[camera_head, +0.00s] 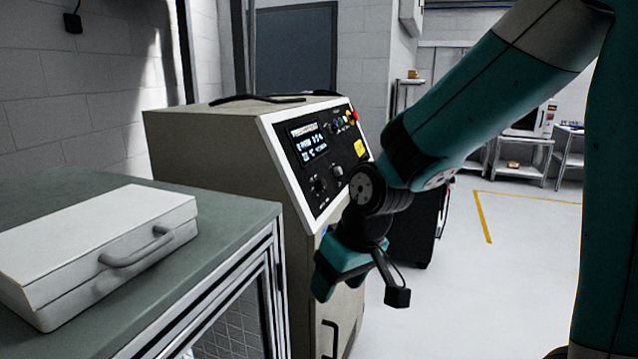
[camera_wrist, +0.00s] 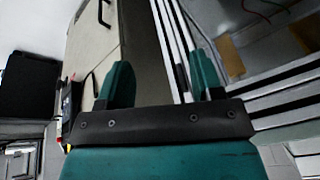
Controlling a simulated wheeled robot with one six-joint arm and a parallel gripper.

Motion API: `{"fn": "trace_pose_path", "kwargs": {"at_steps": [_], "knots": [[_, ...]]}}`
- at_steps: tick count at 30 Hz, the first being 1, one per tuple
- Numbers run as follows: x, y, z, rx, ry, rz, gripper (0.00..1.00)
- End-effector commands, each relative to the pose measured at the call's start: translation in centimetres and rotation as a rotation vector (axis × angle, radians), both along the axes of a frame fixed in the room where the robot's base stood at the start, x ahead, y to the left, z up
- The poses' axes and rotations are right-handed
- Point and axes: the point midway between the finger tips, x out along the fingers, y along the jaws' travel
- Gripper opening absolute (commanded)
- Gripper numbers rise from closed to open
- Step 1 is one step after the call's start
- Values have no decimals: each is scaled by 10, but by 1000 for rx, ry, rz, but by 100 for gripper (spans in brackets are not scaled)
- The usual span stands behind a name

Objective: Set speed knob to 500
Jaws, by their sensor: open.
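The control panel (camera_head: 313,205) is a black, sloped face with a light frame on the front of a beige cabinet (camera_head: 215,145). A lit display (camera_head: 307,143) shows small text that I cannot read. Below it are a dark round knob (camera_head: 319,186) and a smaller, lighter round control (camera_head: 337,171); I cannot tell from the labels which sets speed. My gripper (camera_head: 340,265) hangs in front of the cabinet, below and right of the panel, apart from the knobs. In the wrist view my gripper (camera_wrist: 162,75) is open and empty, its teal fingers spread.
A white case (camera_head: 100,240) with a handle lies on a green-topped bench (camera_head: 235,215) at left. The cabinet door has a dark handle (camera_head: 330,335). A dark unit (camera_head: 412,228) stands behind my arm. The floor (camera_head: 520,260) at right is clear.

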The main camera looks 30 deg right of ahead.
Motion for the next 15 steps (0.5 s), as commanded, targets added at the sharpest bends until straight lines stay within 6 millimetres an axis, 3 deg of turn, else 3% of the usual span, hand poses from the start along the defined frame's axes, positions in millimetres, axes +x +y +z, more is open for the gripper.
{"fn": "trace_pose_path", "kwargs": {"at_steps": [3, 7, 9, 12, 15], "knots": [[69, -39, 2, 55, -107, 0, 60], [139, -81, 24, 144, -297, 118, 60], [168, -114, 39, 171, -422, 195, 60], [194, -169, 60, 176, -611, 308, 60], [199, -219, 78, 147, -774, 407, 60]]}}
